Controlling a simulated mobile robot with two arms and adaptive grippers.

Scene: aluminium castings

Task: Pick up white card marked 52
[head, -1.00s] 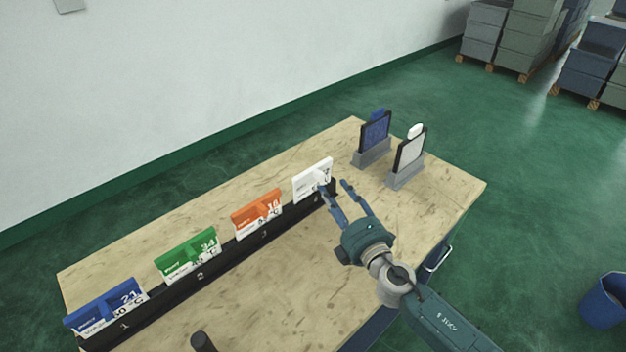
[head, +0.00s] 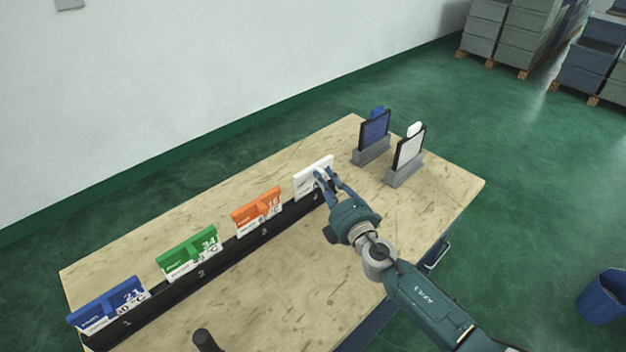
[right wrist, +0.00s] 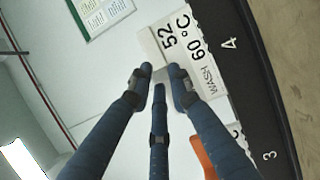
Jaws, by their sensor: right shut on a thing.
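The white card marked 52 (head: 312,179) stands upright in the last slot of the black rack (head: 235,246), the slot numbered 4. In the right wrist view the card (right wrist: 181,45) shows "52", "60 °C" and "WASH". My right gripper (head: 326,177) is at the card, and its fingers hide part of the card's face. The gripper is shut on the card, which is still at the rack.
Orange (head: 257,212), green (head: 188,252) and blue (head: 109,303) cards stand in the other rack slots. Two grey stands hold a blue-faced panel (head: 375,130) and a white-faced panel (head: 410,149) beyond the rack.

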